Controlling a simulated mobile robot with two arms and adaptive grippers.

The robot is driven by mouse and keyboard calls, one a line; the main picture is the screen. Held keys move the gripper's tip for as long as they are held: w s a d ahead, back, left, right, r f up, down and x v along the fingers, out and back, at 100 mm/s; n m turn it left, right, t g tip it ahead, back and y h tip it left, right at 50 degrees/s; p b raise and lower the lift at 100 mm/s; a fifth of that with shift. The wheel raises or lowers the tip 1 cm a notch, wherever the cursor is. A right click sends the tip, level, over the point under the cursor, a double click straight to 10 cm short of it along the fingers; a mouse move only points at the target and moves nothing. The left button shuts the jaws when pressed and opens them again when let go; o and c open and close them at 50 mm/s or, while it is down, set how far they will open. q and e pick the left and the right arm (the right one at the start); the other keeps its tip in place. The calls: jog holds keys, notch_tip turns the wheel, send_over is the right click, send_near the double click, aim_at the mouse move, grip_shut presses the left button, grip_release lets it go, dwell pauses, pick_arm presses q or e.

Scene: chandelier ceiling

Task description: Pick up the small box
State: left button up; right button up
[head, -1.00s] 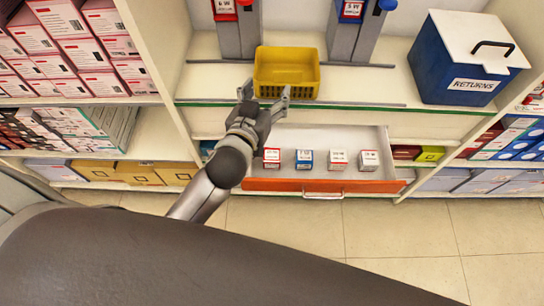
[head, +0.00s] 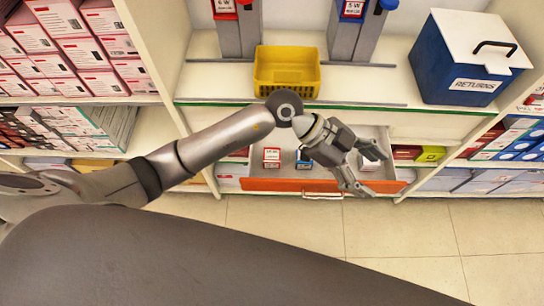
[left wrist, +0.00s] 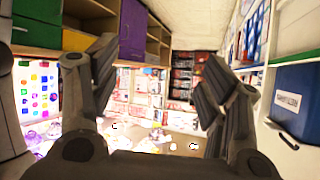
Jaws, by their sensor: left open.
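Small boxes stand in a row in an open drawer (head: 262,185) with an orange front, in the head view. A red-and-white box (head: 271,157) and a partly covered blue-and-white box (head: 303,160) show left of my left gripper (head: 375,173). A pale box (head: 369,163) shows partly behind its fingers; another box from the row is hidden by the gripper. The gripper is open and over the right part of the drawer. In the left wrist view its fingers (left wrist: 160,90) are spread with nothing between them. My right gripper is not in view.
A yellow basket (head: 287,74) sits on the counter above the drawer. A blue RETURNS bin (head: 464,62) with a white lid stands at the right. Stocked shelves flank both sides. The tiled floor (head: 400,225) in front is clear.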

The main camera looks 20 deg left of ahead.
pick_arm(q)
jog(key=a+f+y, duration=0.2)
jog(key=w+a+f+n+y, duration=0.1)
jog(key=a+f, duration=0.1)
jog(key=w+a+f+y, duration=0.1)
jog(key=a+f+y, duration=0.1)
jog(key=a, duration=0.1)
jog(key=shift+f+y, duration=0.3)
jog(key=w+a+f+n+y, duration=0.2)
jog(key=a+y, duration=0.1)
jog(key=a, duration=0.2)
jog(key=n+y, duration=0.3)
jog(key=y, duration=0.2)
send_near(272, 154)
jog(key=shift+s+d+f+t, duration=0.15)
jog(key=shift+s+f+t, duration=0.25)
jog(key=shift+s, duration=0.2)
jog(key=f, duration=0.2)
jog(key=a+f, duration=0.1)
jog(key=f, duration=0.1)
jog(key=shift+f, duration=0.15)
jog(key=shift+a+f, duration=0.15)
jog(key=shift+f, duration=1.35)
jog(key=shift+a+f, duration=0.1)
jog(key=shift+f, duration=1.45)
jog(key=shift+c, duration=0.4)
jog(key=c, duration=1)
jog(key=shift+c, duration=0.2)
